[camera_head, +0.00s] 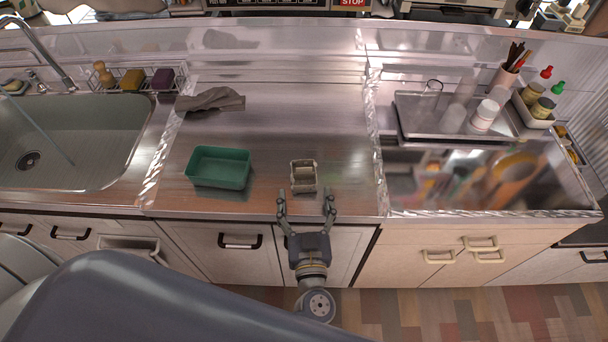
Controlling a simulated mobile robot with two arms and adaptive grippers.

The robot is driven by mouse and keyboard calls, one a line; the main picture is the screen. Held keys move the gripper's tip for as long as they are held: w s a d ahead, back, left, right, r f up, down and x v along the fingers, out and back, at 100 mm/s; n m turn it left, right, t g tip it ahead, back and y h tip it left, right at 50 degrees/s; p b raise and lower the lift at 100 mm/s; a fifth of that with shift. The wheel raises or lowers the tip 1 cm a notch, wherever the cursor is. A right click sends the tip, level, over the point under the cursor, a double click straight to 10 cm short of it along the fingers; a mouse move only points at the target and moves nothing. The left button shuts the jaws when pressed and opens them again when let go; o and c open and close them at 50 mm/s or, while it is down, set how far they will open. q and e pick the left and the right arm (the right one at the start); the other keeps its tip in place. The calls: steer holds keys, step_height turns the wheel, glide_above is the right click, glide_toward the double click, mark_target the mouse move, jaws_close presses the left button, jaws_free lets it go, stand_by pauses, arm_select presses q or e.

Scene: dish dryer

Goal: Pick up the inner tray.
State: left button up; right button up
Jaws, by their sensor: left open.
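A small pale rack-like tray (304,177), which looks like the inner tray, stands on the steel counter near its front edge. A green rectangular tub (219,167) sits apart from it to the left and looks empty. My left gripper (307,204) points toward the counter from the front side. Its two fingers are spread open and empty, just in front of the pale tray, with no clear contact. The right gripper is not in view.
A grey cloth (210,100) lies behind the tub. A sink (75,140) is at the left. A metal tray (455,115) with cups and bottles stands at the right. The counter behind the pale tray is clear. Cabinet fronts drop below the counter edge.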

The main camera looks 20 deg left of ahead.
mark_target(304, 170)
arm_select(q)
steer(key=x, duration=0.3)
steer(key=shift+w+a, duration=0.1)
steer(key=shift+w, duration=0.15)
steer(key=shift+p+x, duration=0.6)
steer(key=shift+x, duration=2.1)
steer(key=shift+d+r, duration=0.15)
steer(key=shift+d, duration=0.1)
steer(key=shift+c, duration=0.5)
steer(key=c, duration=0.9)
